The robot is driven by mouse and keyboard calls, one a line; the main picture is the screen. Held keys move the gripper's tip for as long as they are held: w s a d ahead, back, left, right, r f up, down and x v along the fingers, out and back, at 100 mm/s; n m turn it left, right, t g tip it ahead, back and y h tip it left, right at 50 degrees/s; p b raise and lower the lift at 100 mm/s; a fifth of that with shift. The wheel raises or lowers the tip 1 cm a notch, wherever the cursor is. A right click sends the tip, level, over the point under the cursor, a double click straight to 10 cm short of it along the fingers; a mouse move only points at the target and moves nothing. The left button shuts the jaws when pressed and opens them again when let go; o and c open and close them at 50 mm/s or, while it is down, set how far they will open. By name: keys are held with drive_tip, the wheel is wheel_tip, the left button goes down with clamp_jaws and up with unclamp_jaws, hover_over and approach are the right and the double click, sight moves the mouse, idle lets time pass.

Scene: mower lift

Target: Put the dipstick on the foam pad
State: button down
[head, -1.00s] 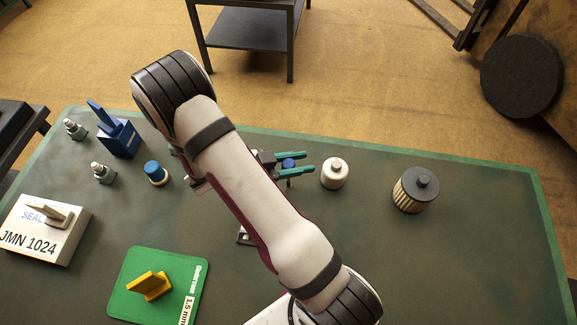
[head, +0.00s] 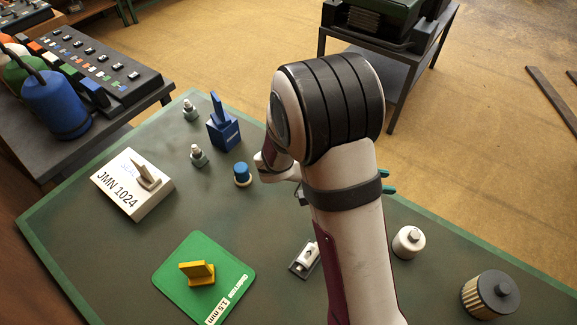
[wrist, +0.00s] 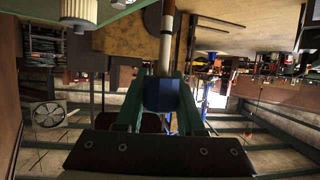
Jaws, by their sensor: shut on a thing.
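My gripper (wrist: 163,82) is shut in the wrist view, its green fingers on either side of a dark blue grip. A pale and dark rod runs up from this grip, so I take the held thing to be the dipstick (wrist: 163,97). In the head view my arm hides the dipstick and most of the gripper; only a bit of a teal finger (head: 388,189) shows.
A white JMN 1024 box (head: 118,192), a blue block (head: 223,133), a blue-capped piece (head: 242,174) and two small metal fittings stand at left. A white canister (head: 408,242) and a ribbed filter (head: 490,295) stand at right. A small dark tray (head: 304,262) lies near my arm.

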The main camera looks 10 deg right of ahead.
drive_tip(key=w+a+r+n+t+y, duration=0.25)
drive_tip(key=w+a+n+t, duration=0.25)
drive_tip(key=w+a, duration=0.3)
drive_tip(key=w+a+r+n+t+y, duration=0.1)
drive_tip(key=w+a+r+n+t, duration=0.35)
drive_tip(key=w+a, duration=0.4)
drive_tip(key=w+a+f, duration=0.3)
drive_tip(key=a+f, duration=0.6)
drive_tip(key=f, duration=0.2)
drive_tip(key=shift+w+a+t, duration=0.35)
drive_tip(key=shift+w+a, duration=0.05)
drive_tip(key=shift+y, duration=0.25)
drive_tip(key=c, duration=0.5)
unclamp_jaws()
